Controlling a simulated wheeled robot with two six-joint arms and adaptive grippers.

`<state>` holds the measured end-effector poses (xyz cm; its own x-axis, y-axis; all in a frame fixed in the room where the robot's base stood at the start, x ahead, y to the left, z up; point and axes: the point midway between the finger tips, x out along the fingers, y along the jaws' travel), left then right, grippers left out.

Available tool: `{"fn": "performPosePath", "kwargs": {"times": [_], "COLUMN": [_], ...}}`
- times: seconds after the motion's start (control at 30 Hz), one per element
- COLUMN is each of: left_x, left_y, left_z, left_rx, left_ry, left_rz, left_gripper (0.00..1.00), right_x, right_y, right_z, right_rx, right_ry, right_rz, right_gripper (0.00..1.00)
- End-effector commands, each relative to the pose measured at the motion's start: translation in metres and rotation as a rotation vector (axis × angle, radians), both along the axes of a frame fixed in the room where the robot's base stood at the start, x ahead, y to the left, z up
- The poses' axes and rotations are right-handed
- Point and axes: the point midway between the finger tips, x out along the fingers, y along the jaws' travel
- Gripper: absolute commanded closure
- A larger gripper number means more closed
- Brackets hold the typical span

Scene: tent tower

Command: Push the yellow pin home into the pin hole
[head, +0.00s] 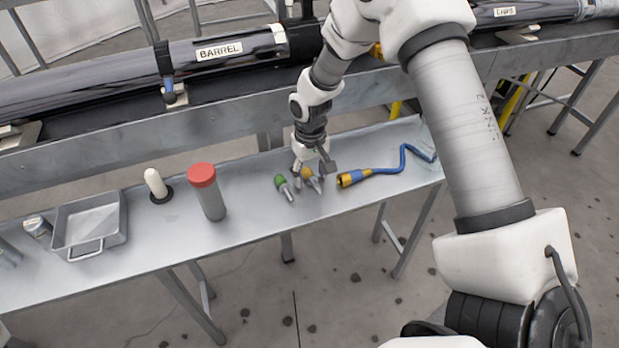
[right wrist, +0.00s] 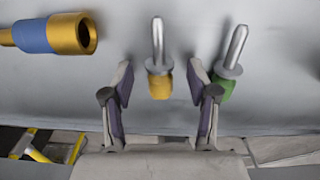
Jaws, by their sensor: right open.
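The yellow pin (head: 307,173) lies on the metal bench beside the green pin (head: 284,186). In the right wrist view the yellow pin (right wrist: 159,80) has its yellow head toward me and its grey shank pointing away. My right gripper (head: 311,177) is over it, jaws open. In the right wrist view my right gripper (right wrist: 160,86) has one finger on each side of the yellow head, with gaps showing. The green pin (right wrist: 229,66) lies just outside the right-hand finger. I cannot make out the pin hole. My left gripper is not in view.
A blue hose with a brass end (head: 350,178) lies right of the pins. A red-capped cylinder (head: 208,195), a white-topped peg (head: 156,184) and a metal tray (head: 91,222) stand to the left. The long tube labelled BARREL (head: 225,50) runs behind the bench.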

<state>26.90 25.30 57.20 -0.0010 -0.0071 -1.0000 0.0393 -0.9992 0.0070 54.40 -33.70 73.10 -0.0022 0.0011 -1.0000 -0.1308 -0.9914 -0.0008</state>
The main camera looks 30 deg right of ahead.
Motion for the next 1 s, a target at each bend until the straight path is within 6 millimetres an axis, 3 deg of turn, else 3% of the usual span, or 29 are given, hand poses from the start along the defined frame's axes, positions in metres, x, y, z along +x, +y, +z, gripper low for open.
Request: {"fn": "performPosePath", "kwargs": {"times": [0.2, 0.23, 0.37, 0.4, 0.77, 1.0], "left_x": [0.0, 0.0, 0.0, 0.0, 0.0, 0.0], "left_y": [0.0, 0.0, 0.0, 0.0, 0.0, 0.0], "left_z": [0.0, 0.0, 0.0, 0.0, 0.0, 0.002], "left_rx": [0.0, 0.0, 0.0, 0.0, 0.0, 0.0], "left_ry": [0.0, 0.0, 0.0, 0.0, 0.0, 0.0], "left_rz": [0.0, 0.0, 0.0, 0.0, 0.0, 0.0], "left_gripper": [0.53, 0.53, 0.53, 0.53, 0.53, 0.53], "right_x": [0.0, 0.0, 0.0, 0.0, 0.0, 0.0], "right_y": [0.0, 0.0, 0.0, 0.0, 0.0, 0.0], "right_z": [-0.002, -0.002, -0.002, -0.002, -0.001, 0.018], "right_rx": [0.0, 0.0, 0.0, 0.0, 0.0, 0.001], "right_ry": [-0.002, -0.002, -0.001, -0.001, -0.001, -0.003], "right_rz": [0.0, 0.0, 0.0, 0.0, 0.0, 0.0], "right_gripper": [0.41, 0.48, 0.94, 1.0, 1.0, 1.0]}}
